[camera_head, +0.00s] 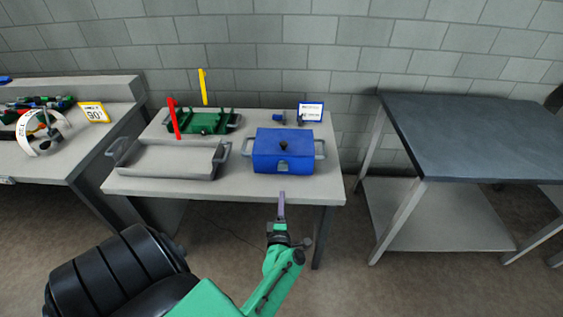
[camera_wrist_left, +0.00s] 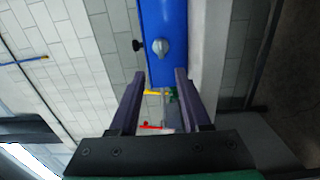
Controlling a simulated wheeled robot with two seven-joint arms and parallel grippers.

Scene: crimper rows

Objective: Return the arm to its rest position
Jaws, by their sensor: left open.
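My left gripper (camera_head: 281,205) is in front of the table's near edge, just below the blue box in the head view. In the left wrist view its two fingers (camera_wrist_left: 155,100) stand apart with nothing between them that they grip. The blue box (camera_head: 285,152) has a dark knob on top, a grey handle at each side and a notch in its front. It also shows in the left wrist view (camera_wrist_left: 160,25), beyond the fingertips. My right gripper is not in view.
The light table (camera_head: 240,187) holds a grey tray (camera_head: 165,160), a green tray (camera_head: 203,123), red (camera_head: 173,118) and yellow (camera_head: 204,87) upright bars and a small sign (camera_head: 311,111). A dark-topped table (camera_head: 480,135) stands right; a cluttered bench (camera_head: 60,160) stands left. Floor shows between the tables.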

